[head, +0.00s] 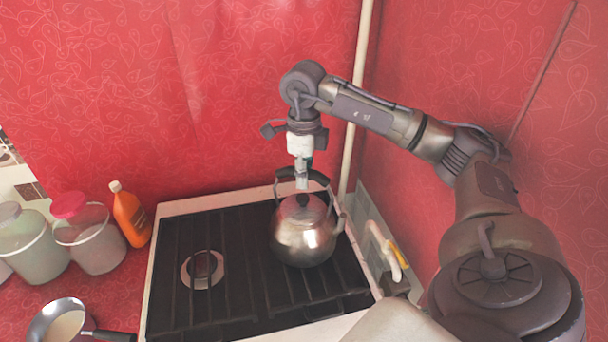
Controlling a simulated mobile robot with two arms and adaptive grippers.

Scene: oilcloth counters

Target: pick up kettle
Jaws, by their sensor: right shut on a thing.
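A shiny metal kettle (303,238) with a dark arched handle and a lid is at the right side of the black stove top (240,288). It looks upright. I cannot tell whether its base touches the grate. My right gripper (301,180) points down from above and is shut on the kettle's handle at the top of the arch. The fingers partly cover the handle. My left gripper is not in view.
A pan (62,318) with a dark handle, two lidded jars (95,240) and an orange bottle (130,215) stand left of the stove. A burner (202,269) on the stove's left is clear. Red walls close off the back and right.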

